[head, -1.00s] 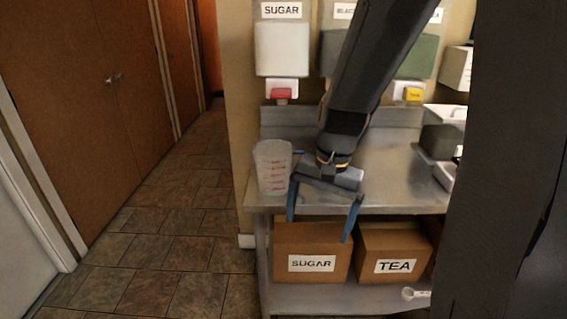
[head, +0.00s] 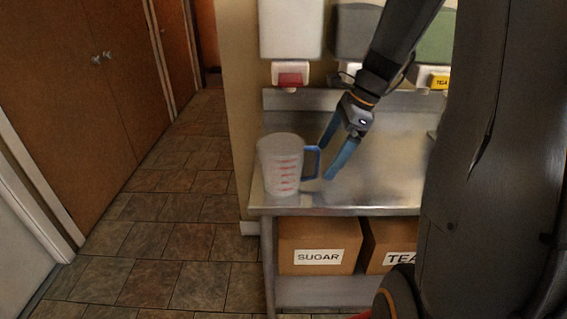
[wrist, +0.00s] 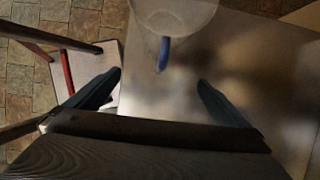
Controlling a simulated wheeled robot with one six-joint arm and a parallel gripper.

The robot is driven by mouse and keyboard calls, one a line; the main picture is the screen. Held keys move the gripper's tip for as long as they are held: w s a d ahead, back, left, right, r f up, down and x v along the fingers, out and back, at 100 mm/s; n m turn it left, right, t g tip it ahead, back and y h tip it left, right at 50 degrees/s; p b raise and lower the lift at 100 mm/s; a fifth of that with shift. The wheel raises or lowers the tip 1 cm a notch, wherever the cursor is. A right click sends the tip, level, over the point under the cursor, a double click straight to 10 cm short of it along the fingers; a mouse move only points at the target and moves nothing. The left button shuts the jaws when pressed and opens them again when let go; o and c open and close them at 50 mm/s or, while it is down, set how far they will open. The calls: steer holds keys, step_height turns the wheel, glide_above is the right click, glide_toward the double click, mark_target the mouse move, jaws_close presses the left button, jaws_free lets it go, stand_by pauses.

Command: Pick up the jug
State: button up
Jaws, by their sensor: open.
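The jug (head: 279,166) is a translucent measuring jug with red markings. It stands upright at the left end of the steel counter (head: 385,160), its blue handle (head: 311,163) facing right. My gripper (head: 318,178) is open, with blue fingers pointing down and left towards the handle. In the wrist view the jug (wrist: 176,14) is at the top, cut off by the frame. Its handle (wrist: 163,53) points down into the gap ahead of my open fingers (wrist: 160,78). Nothing is between the fingers, and I see no clear contact with the handle.
A box marked SUGAR (head: 318,258) and a box marked TEA (head: 375,250) stand on the lower shelf. The counter's left edge is close to the jug. Open tiled floor (head: 160,235) lies left.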

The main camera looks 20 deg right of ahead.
mark_target(281, 160)
steer(key=w+a+p, duration=0.1)
steer(key=a, duration=0.3)
steer(key=w+a+f+p, duration=0.1)
steer(key=a, duration=0.2)
steer(key=w+a+p, duration=0.1)
steer(key=a, duration=0.3)
steer(key=shift+w+a+f+p, duration=0.25)
steer(key=shift+a+f+p, duration=0.05)
steer(key=shift+f+p, duration=0.1)
steer(key=shift+w+a+f, duration=0.1)
steer(key=shift+a+f, duration=0.05)
steer(key=shift+f, duration=0.35)
steer(key=shift+c, duration=0.4)
steer(key=c, duration=0.9)
steer(key=shift+r, duration=0.1)
